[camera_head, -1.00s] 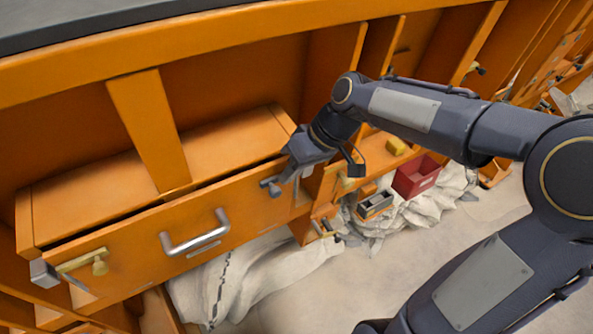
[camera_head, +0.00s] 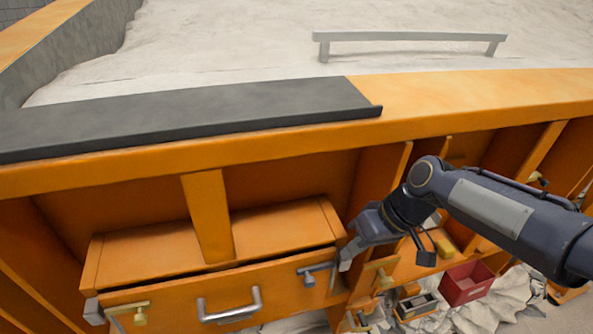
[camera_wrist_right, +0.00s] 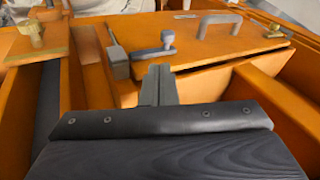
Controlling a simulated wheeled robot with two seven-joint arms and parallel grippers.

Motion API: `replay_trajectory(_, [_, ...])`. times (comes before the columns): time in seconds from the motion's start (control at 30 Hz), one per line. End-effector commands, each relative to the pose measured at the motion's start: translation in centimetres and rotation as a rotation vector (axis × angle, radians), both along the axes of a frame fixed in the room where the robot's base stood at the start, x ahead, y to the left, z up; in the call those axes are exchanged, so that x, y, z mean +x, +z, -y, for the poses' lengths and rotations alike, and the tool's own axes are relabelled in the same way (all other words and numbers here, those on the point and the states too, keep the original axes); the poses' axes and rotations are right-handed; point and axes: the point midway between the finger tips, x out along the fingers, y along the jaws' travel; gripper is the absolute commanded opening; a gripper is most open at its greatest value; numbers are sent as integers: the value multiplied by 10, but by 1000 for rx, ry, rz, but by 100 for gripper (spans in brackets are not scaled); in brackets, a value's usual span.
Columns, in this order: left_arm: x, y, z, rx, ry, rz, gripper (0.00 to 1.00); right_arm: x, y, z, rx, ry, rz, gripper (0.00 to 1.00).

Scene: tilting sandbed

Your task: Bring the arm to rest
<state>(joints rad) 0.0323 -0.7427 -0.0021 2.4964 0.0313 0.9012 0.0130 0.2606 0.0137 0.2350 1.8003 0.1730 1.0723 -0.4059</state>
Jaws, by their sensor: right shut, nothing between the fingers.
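My right gripper (camera_head: 346,259) hangs at the right end of an orange drawer box (camera_head: 170,295) under the sandbed's rim. It is shut and empty. In the right wrist view its closed fingers (camera_wrist_right: 159,86) point towards the drawer front, close to a grey crank latch (camera_wrist_right: 153,51). The same latch (camera_head: 316,270) shows left of the fingertips in the head view. I cannot tell whether the fingers touch it. The drawer has a silver handle (camera_head: 230,306) and a brass latch (camera_head: 139,315) at its left. My left gripper is not in view.
A red bin (camera_head: 467,282) and a small grey tray (camera_head: 416,306) sit low to the right, near crumpled white cloth (camera_head: 487,316). Orange uprights (camera_head: 208,215) stand around the drawer. Above are a dark ledge (camera_head: 190,115), pale sand (camera_head: 230,40) and a grey rail (camera_head: 410,37).

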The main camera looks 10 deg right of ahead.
Motion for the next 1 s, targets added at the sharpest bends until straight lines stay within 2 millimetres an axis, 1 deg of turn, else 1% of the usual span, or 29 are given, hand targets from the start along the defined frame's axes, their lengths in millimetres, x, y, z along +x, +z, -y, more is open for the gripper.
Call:
replay_trajectory(0.07, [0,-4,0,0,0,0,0,-10,-3,1,-10,-16,2,0])
replay_trajectory(0.13, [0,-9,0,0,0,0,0,-28,-8,2,-28,-50,5,0])
replay_trajectory(0.17, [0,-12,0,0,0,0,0,-39,-11,3,-35,-73,6,0])
replay_trajectory(0.23, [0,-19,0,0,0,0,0,-67,-21,5,-50,-134,14,0])
replay_trajectory(0.3, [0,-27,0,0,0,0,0,-97,-36,7,-56,-202,20,0])
replay_trajectory(0.4, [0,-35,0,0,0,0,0,-134,-59,7,-47,-291,32,0])
replay_trajectory(0.5, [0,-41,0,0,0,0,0,-162,-81,6,-26,-360,42,0])
replay_trajectory(0.6, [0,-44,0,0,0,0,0,-178,-97,3,-7,-403,46,0])
replay_trajectory(0.7, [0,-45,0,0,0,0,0,-185,-104,2,4,-424,49,0])
replay_trajectory(1.0, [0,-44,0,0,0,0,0,-187,-105,2,6,-427,47,0])
